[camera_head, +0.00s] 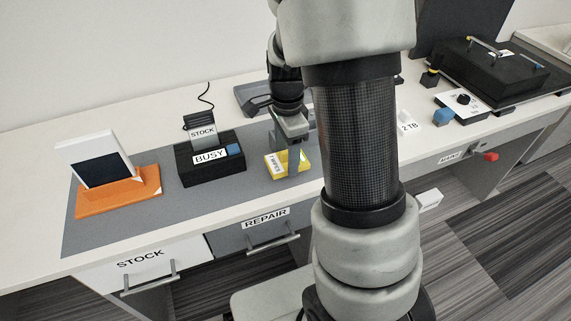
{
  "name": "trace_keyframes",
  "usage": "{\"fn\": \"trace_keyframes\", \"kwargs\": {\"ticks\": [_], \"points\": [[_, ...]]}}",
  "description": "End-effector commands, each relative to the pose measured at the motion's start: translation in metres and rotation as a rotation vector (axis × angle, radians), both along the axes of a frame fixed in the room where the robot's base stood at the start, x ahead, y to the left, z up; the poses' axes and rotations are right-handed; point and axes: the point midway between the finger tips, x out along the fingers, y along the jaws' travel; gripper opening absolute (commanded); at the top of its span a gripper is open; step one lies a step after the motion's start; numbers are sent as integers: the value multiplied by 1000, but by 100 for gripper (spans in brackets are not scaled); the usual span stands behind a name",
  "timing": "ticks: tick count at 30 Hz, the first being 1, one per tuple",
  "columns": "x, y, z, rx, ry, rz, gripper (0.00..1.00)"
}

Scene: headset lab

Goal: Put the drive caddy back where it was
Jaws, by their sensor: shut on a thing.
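My gripper (293,138) points down over a small yellow tray (272,171) on the grey mat, left of my arm. It is shut on a grey piece, probably a drive caddy, at the tray's right part; the fingers and arm hide most of it, and I cannot tell whether it touches the tray. A grey caddy labelled STOCK (202,133) stands upright in a black dock (198,175) marked BUSY, with a blue block on the dock's right side.
An orange stand (118,196) holding a white-framed dark panel (97,159) is at the left. Drawers labelled STOCK (139,263) and REPAIR (266,222) are shut below the bench. A blue knob (442,117) and black case (510,70) are at the right. My arm blocks the middle.

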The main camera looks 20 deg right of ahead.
Motion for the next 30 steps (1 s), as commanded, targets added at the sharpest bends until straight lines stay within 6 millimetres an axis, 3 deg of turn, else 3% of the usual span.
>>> {"fn": "trace_keyframes", "kwargs": {"ticks": [6,17,18,19,30], "points": [[-1,0,-32,0,3,0,27],[0,0,-35,0,1,1,27],[0,0,-35,0,1,1,59],[0,0,-34,0,1,1,64],[0,0,-28,0,0,1,64]]}}
